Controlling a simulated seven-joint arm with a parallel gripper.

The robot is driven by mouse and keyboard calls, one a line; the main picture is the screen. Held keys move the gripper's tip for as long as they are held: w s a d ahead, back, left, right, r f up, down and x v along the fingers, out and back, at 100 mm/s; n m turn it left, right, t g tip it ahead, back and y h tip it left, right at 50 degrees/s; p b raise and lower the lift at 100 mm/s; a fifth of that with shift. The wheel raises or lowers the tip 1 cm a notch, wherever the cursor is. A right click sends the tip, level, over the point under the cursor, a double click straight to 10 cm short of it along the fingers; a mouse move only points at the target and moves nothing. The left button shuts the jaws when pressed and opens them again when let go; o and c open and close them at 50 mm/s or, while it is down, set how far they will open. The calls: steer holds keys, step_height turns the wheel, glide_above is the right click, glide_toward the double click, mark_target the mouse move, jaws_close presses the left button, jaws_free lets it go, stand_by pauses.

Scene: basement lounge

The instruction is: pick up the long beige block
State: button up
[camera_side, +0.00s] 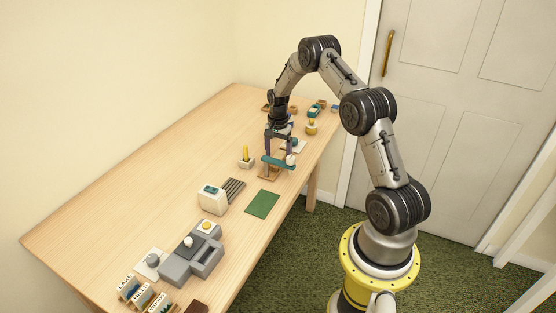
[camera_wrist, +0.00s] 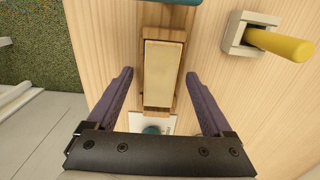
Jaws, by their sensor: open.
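The long beige block (camera_wrist: 160,74) lies lengthwise on a brown wooden holder (camera_wrist: 165,34) in the wrist view. My gripper (camera_wrist: 159,73) is open, with one purple finger on each side of the block and a visible gap on both sides. I cannot tell how far the fingertips are above the holder. In the side view my gripper (camera_side: 279,146) points down over the far part of the table, behind a teal bar (camera_side: 278,163). The beige block cannot be made out there.
A yellow stick stands in a pale holder (camera_wrist: 239,35) to the right. A teal round thing (camera_wrist: 152,130) sits on a white sheet near the gripper's palm. In the side view, a green mat (camera_side: 262,204) and a white box (camera_side: 212,199) are nearer. The table's left side is clear.

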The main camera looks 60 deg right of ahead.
jaws_close()
stand_by(0.4)
